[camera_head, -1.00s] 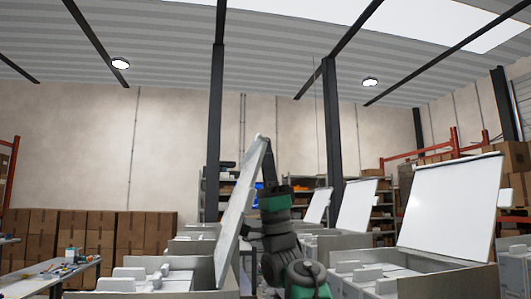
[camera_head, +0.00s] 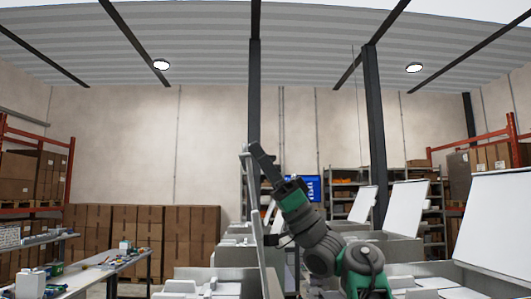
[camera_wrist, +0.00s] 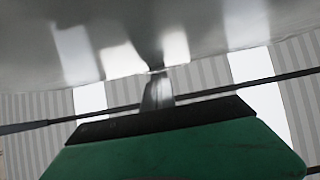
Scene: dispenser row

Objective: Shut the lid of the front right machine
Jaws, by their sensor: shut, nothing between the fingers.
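A raised lid (camera_head: 257,225) stands nearly edge-on near the middle of the head view, its top tilted slightly left. It rises from the right side of a near machine (camera_head: 205,275) with an open, pale box. My gripper (camera_head: 262,158) is shut and empty at the lid's upper right side. In the wrist view, my gripper's fingertips (camera_wrist: 157,82) meet a glossy grey surface, seemingly the lid (camera_wrist: 200,25), and appear to touch it. Another near machine at the right edge has a raised white lid (camera_head: 495,222). I cannot tell which one the task names.
Farther machines with raised lids (camera_head: 408,207) stand behind on the right. A workbench (camera_head: 95,272) with small items stands at the left. Stacked cartons (camera_head: 140,235) and shelving line the back wall. Dark posts (camera_head: 375,140) rise behind the machines.

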